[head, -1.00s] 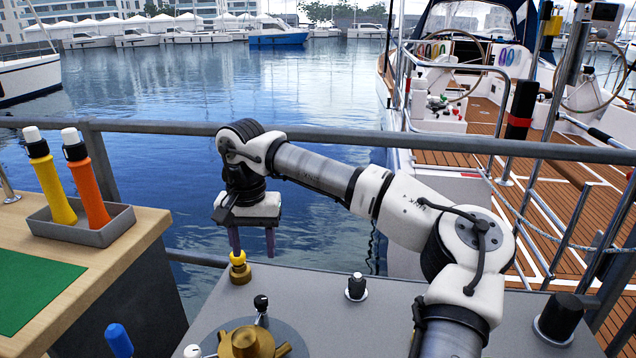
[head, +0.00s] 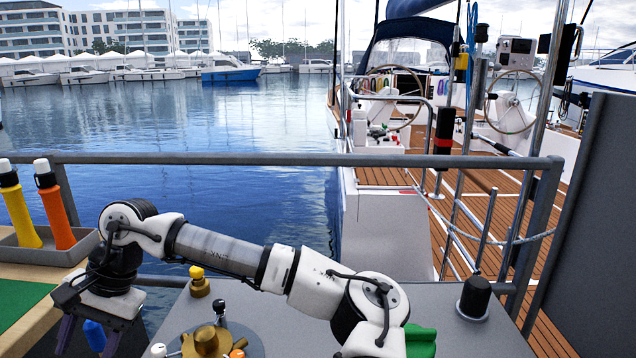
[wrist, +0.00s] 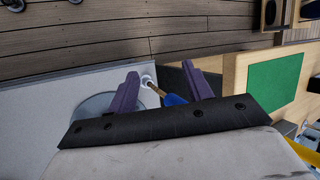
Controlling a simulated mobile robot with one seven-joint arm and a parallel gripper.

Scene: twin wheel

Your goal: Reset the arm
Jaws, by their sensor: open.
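My gripper (head: 82,335) is at the lower left of the head view, pointing down. Its purple fingers are apart with nothing held between them. The wrist view also shows my gripper (wrist: 160,72) with the fingers spread. A blue-handled lever (wrist: 174,99) shows beyond the fingers in the wrist view, partly hidden by the gripper body; I cannot tell how close it is. My arm stretches left across the console, bent at the elbow.
The grey console (head: 470,335) carries a yellow-topped brass knob (head: 199,283), a brass hub (head: 207,341) and a black knob (head: 475,297). A wooden counter (head: 40,273) with a grey tray (head: 62,256) stands left. A railing (head: 250,160) runs behind, with water beyond.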

